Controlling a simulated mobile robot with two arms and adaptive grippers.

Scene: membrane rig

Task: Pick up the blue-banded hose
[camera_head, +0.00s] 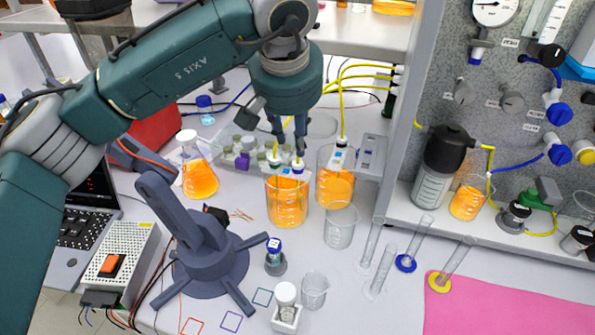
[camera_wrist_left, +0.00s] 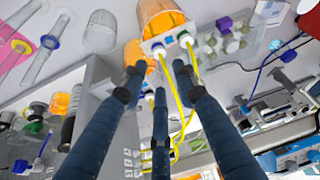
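Two yellow hoses end in a white holder on the rim of the left beaker (camera_head: 287,207) of orange liquid. One end, the blue-banded hose (camera_head: 298,163), shows a blue band; it also shows in the left wrist view (camera_wrist_left: 184,38). The second hose end (camera_head: 275,158) sits just left of it. My left gripper (camera_head: 288,148) points down right above these ends. In the left wrist view its dark blue fingers (camera_wrist_left: 158,72) are spread apart, with the yellow hoses passing among them. I see nothing gripped. My right gripper is not in view.
A second orange beaker (camera_head: 335,187) with its own hose stands close on the right. An empty beaker (camera_head: 341,226) and several cylinders stand in front. A dark stand (camera_head: 210,265) with legs is at left. A grey instrument panel (camera_head: 500,130) rises at right.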

